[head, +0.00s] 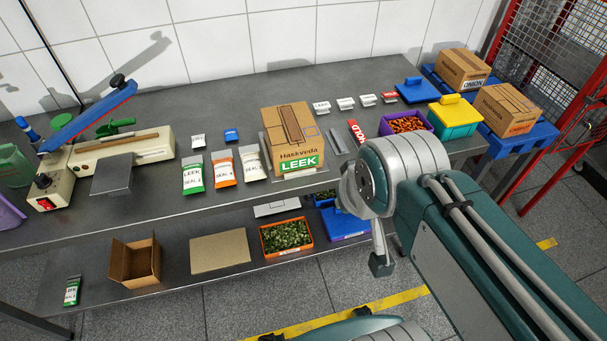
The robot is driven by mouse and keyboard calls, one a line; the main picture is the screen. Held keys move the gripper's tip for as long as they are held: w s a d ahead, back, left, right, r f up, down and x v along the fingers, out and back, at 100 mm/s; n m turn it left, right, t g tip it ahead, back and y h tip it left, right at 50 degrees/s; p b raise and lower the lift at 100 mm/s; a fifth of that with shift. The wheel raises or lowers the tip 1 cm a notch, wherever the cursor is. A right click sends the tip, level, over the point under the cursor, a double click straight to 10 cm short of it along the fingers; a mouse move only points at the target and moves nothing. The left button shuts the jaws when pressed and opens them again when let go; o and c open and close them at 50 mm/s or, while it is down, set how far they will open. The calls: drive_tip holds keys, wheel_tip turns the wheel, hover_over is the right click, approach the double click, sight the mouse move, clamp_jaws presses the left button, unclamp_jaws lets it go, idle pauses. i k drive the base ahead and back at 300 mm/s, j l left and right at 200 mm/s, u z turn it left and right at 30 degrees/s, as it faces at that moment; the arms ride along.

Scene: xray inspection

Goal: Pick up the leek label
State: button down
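A cardboard box (290,125) marked "Haskveda" stands on the steel table. A green and white LEEK label (300,163) shows at the bottom of its front face; I cannot tell whether it is stuck on or leans there. Several small label cards (345,103) lie behind and to the right of the box, their print too small to read. My gripper (380,262) shows only in part, below my arm's wrist, to the right of the box and apart from it. The rest of it is hidden by my arm, so its opening cannot be seen.
A heat sealer (110,150) stands at the left. Sealed bags (224,168) lie left of the box. A purple crate (405,124), a yellow-lidded bin (455,115) and ONION (462,68) and other cartons stand at the right. A lower shelf (185,280) holds an open carton and an orange crate.

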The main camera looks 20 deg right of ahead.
sight(324, 105)
drive_tip(key=i+l, duration=0.2)
drive_tip(key=l, duration=0.2)
drive_tip(key=i+l, duration=0.15)
drive_tip(key=l, duration=0.25)
drive_tip(key=i+l, duration=0.2)
drive_tip(key=l, duration=0.15)
